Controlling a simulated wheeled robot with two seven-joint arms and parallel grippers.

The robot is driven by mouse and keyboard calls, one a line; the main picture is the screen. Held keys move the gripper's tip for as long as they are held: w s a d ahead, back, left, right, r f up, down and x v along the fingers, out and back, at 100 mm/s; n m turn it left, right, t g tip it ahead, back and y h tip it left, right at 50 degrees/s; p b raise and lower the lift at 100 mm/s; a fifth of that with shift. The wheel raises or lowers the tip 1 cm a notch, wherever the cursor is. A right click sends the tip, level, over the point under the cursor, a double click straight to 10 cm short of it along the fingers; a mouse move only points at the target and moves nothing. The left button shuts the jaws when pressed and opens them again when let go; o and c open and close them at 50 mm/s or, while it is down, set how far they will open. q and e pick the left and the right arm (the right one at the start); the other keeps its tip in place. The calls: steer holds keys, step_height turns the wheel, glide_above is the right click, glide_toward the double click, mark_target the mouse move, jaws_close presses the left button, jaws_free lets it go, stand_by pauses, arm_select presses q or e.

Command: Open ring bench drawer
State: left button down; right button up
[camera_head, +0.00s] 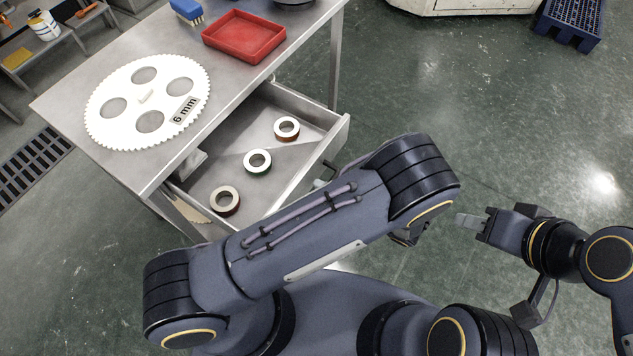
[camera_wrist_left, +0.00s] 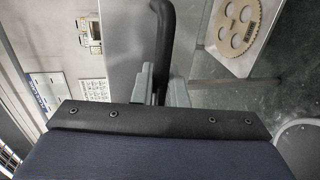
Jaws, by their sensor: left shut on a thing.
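The ring bench drawer (camera_head: 300,110) stands pulled out from under the steel bench top (camera_head: 150,170). Three rings lie spread on its floor: one with a red-brown side (camera_head: 286,129), one with a green side (camera_head: 257,162) and a dark brown one (camera_head: 225,201). In the left wrist view, my left gripper (camera_wrist_left: 158,88) is shut on the black bar handle (camera_wrist_left: 163,35). In the head view, my left arm hides most of that grip and part of the drawer front. My right gripper (camera_head: 473,221) is off to the right, clear of the bench; its finger gap is not clear.
On the bench top lie a white toothed disc (camera_head: 148,83) marked 6 mm, a red tray (camera_head: 244,37) and a blue brush (camera_head: 187,11). A dark blue pallet (camera_head: 571,22) lies at the far right. The green floor right of the bench is clear.

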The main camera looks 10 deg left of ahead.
arm_select(q)
steer(key=shift+s+d, duration=0.1)
steer(key=shift+d, duration=0.1)
arm_select(e)
steer(key=shift+d, duration=0.1)
arm_select(q)
steer(key=c, duration=1.5)
jaws_free()
